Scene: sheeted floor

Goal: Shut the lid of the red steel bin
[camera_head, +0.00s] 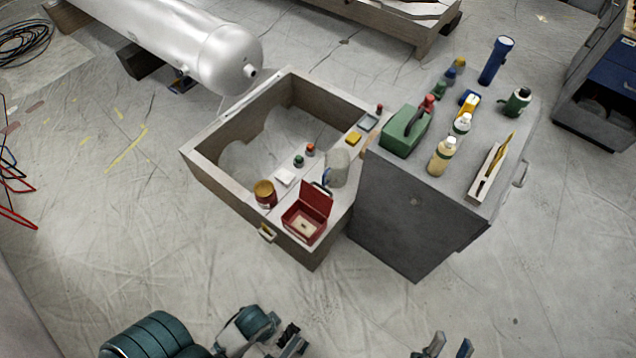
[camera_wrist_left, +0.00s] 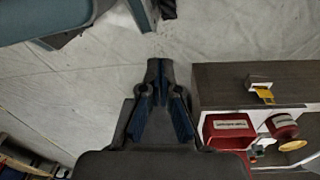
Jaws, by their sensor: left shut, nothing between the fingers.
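The red steel bin (camera_head: 301,226) stands on the near corner of a wooden box's top ledge. Its lid (camera_head: 316,199) is raised, standing up at the back right, so the inside shows. The bin (camera_wrist_left: 228,128) also shows in the left wrist view, right of my left gripper. My left gripper (camera_wrist_left: 158,65) is shut and empty there, apart from the bin. In the head view, my left gripper (camera_head: 291,339) is at the bottom edge, in front of the box. My right gripper (camera_head: 446,346) is at the bottom edge, its two fingers apart, only partly in view.
A red tin (camera_head: 265,194) stands left of the bin, and a grey cylinder (camera_head: 339,167) is behind it. The wooden box (camera_head: 235,197) has a metal latch (camera_head: 267,232) in front. A grey cabinet (camera_head: 405,215) with bottles and tools stands right. The floor in front is clear.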

